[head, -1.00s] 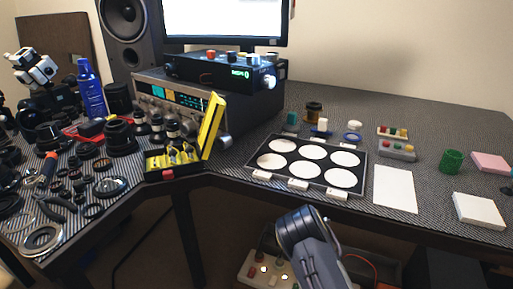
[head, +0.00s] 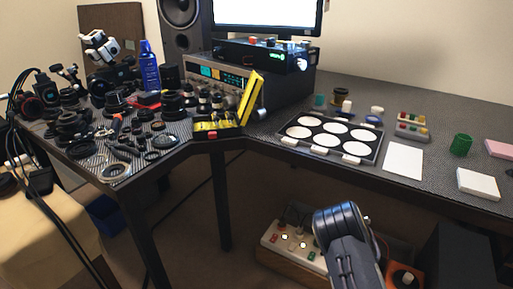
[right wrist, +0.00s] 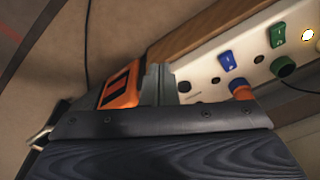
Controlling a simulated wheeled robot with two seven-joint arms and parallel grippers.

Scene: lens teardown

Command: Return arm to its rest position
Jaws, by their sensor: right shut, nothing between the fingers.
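My right arm (head: 345,235) comes up from the bottom of the head view, bent, in front of the desk's near edge. Its gripper is not visible there. In the right wrist view, what look like my right gripper's grey fingers (right wrist: 157,86) are together and hold nothing. My left gripper is in neither view.
The desk (head: 300,175) holds a tray with white discs (head: 281,139), a yellow-lidded box (head: 250,98), a white sheet (head: 403,161) and many lens parts at left. A beige seat (head: 45,225) is at lower left.

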